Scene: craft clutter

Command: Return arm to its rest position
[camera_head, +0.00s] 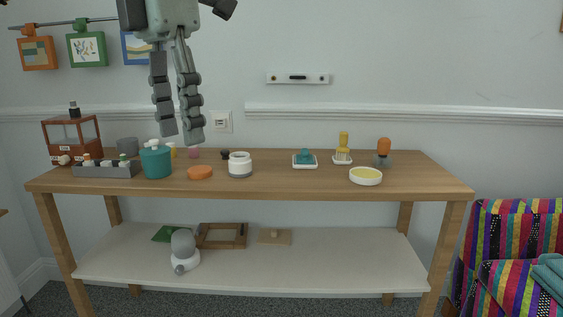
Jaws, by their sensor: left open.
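My left gripper (181,138) hangs from the top of the view, fingers pointing down and apart, with nothing between them. Its tips appear above the left part of the wooden table (300,181), over a teal pot (156,163) and an orange disc (200,172). It looks clear of the things on the tabletop. My right gripper does not show.
A grey rack (105,170) and a brown glass-sided box (72,138) stand at the left. A lower shelf (330,262) holds several things. A striped armchair (510,240) is at the right.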

